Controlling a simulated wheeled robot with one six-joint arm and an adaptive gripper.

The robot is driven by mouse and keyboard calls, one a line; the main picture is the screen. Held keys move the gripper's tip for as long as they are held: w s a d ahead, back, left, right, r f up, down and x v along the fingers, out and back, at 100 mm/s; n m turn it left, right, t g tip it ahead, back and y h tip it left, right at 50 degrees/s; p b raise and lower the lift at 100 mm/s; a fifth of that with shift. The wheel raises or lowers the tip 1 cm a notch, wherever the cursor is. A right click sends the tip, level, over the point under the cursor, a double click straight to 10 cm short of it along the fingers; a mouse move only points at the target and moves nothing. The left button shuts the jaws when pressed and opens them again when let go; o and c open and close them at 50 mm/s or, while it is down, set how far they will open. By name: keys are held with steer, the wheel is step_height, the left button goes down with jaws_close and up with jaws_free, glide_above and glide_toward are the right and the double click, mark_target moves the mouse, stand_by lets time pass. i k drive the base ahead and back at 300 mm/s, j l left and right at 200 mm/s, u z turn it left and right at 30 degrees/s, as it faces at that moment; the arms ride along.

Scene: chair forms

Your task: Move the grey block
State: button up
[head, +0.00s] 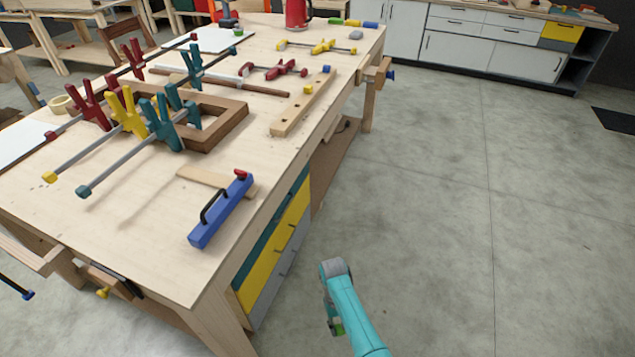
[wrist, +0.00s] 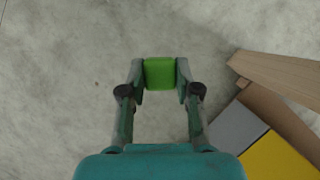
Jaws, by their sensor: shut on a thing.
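My gripper (wrist: 160,88) is shut on a green block (wrist: 159,72), with one finger on each side of it in the wrist view. In the head view my gripper (head: 333,318) hangs low over the floor, right of the workbench's front corner, and the green block (head: 338,329) shows only as a small patch at its end. The held block looks green, not grey.
The workbench (head: 130,230) carries clamps, a blue tool (head: 222,211), a wooden frame (head: 226,127) and a drilled rail (head: 292,118). Its drawers (head: 272,262) face my arm. Open concrete floor (head: 470,220) lies to the right, with white cabinets (head: 465,55) behind.

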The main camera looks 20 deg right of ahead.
mark_target(356, 34)
steer(key=i+l, duration=0.2)
steer(key=l, duration=0.15)
steer(key=i+l+u, duration=0.15)
steer(key=l, duration=0.25)
steer(key=i+l, duration=0.15)
steer(key=l, duration=0.2)
steer(key=i+l+u, duration=0.15)
steer(key=l, duration=0.25)
steer(key=i+l, duration=0.15)
steer(key=l, duration=0.25)
steer(key=u, duration=0.05)
